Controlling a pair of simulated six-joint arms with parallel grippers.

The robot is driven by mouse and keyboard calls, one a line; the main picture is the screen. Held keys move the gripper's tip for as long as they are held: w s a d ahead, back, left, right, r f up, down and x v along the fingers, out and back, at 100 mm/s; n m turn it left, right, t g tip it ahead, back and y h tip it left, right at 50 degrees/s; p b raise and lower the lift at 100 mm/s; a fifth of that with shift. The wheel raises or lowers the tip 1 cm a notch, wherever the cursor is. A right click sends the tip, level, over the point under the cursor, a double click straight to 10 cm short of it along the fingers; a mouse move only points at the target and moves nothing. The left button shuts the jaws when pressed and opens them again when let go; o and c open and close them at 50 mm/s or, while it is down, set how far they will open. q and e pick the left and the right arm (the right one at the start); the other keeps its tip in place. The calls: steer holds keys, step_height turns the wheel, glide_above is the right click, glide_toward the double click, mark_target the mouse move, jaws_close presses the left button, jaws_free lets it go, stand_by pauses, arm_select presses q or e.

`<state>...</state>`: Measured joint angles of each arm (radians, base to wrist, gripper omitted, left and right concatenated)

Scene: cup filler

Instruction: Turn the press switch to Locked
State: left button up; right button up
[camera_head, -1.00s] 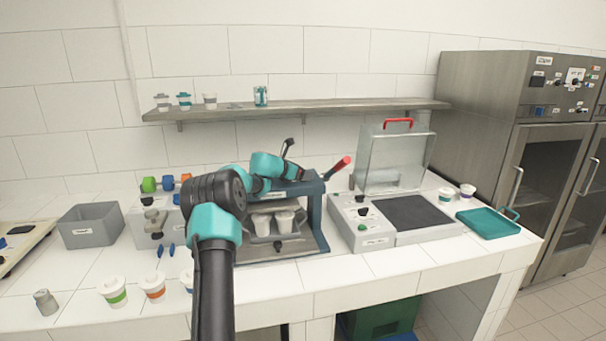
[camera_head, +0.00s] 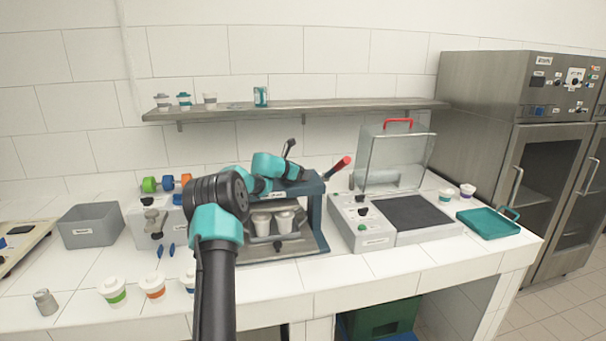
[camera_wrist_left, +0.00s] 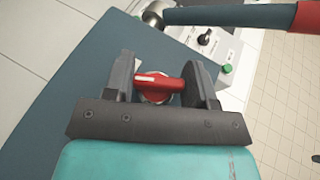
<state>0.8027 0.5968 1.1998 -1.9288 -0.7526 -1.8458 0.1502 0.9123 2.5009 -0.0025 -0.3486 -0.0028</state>
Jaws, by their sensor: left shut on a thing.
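The press (camera_head: 318,215) is a dark blue-grey frame in the middle of the counter. Its switch is a red knob (camera_wrist_left: 160,84) with a white line, on the blue-grey top face in the left wrist view. The knob lies nearly crosswise, with its white line toward the left finger. My left gripper (camera_wrist_left: 162,76) has a finger at each end of the knob and is shut on it. In the head view my left gripper (camera_head: 298,172) is over the press top and hides the switch. No switch label is readable. My right gripper is not in view.
The press's red-handled lever (camera_head: 340,164) rises at its right. A grey control box (camera_head: 362,222) stands to the right. A grey bin (camera_head: 90,226) and lidded cups (camera_head: 112,291) are at left. A shelf (camera_head: 330,105) runs behind.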

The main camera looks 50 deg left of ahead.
arm_select(q)
steer(key=shift+r+n+y, duration=0.15)
steer(key=shift+n+y, duration=0.75)
steer(key=shift+y, duration=0.15)
steer(key=shift+r+n+y, duration=0.1)
steer(key=shift+n+y, duration=0.8)
steer(key=shift+y, duration=0.15)
steer(key=shift+f+n+y, duration=0.15)
steer(key=shift+n+y, duration=0.35)
steer(key=shift+y, duration=0.1)
steer(key=o, duration=0.9)
steer(key=shift+f, duration=0.1)
steer(key=shift+o, duration=0.2)
steer(key=shift+s, duration=0.15)
steer(key=v, duration=1.7)
steer(key=shift+r+g, duration=0.3)
steer(key=shift+r, duration=0.05)
